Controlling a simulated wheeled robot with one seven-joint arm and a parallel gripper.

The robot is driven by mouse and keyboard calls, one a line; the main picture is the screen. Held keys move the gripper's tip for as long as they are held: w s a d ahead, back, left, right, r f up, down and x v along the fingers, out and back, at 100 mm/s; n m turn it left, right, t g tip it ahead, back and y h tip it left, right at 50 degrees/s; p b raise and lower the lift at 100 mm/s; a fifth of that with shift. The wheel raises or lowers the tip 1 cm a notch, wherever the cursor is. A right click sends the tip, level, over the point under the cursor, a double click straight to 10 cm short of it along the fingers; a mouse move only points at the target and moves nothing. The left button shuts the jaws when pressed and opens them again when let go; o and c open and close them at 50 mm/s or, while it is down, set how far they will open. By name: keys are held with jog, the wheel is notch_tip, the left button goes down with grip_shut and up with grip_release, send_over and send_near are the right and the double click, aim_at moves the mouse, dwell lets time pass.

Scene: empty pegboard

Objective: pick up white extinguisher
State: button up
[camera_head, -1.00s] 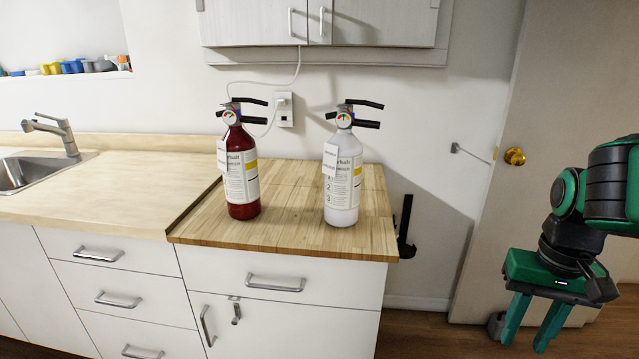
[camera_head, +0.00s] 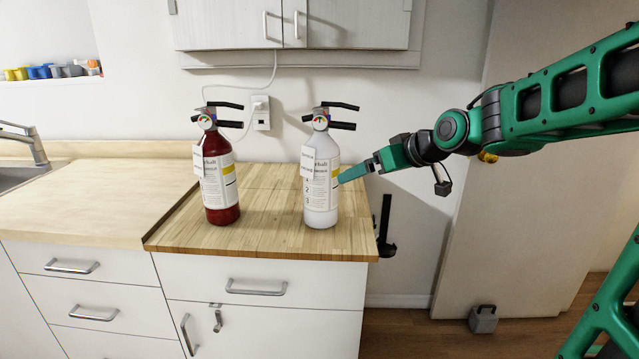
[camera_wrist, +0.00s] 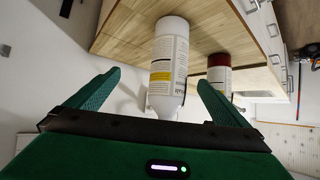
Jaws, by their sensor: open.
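The white extinguisher (camera_head: 320,182) stands upright on the wooden counter top, with a black handle and a label around its body. My gripper (camera_head: 352,174) is at its right side at mid-body height, reaching in from the right. In the wrist view my gripper (camera_wrist: 152,95) is open, and the white extinguisher (camera_wrist: 168,60) shows between and beyond its two green fingers. I cannot tell whether a finger touches it. The red extinguisher (camera_head: 217,178) stands upright to the left, and it also shows in the wrist view (camera_wrist: 219,78) to the right of the white one.
The wooden counter top (camera_head: 270,225) is clear around both extinguishers. A wall cabinet (camera_head: 300,35) hangs above, and an outlet (camera_head: 261,112) with a plugged cord is behind. A sink tap (camera_head: 30,143) is at the left. A door (camera_head: 540,230) stands behind my arm.

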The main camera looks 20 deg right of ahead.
jog(key=n+t+y, duration=0.1)
jog(key=t+y, duration=0.1)
send_near(331, 152)
jog(key=x, duration=0.7)
jog(key=shift+w+a, duration=0.1)
jog(key=shift+w, duration=0.2)
jog(key=shift+d+f+x, duration=0.1)
jog(key=shift+d+x, duration=0.05)
jog(key=shift+x, duration=1.3)
jog(key=shift+d+f+x, duration=0.1)
jog(key=shift+f+x, duration=0.05)
jog(key=shift+x, duration=1.3)
jog(key=c, duration=1.8)
jog(key=shift+w+r, duration=0.1)
jog(key=shift+r, duration=0.2)
jog(key=c, duration=0.3)
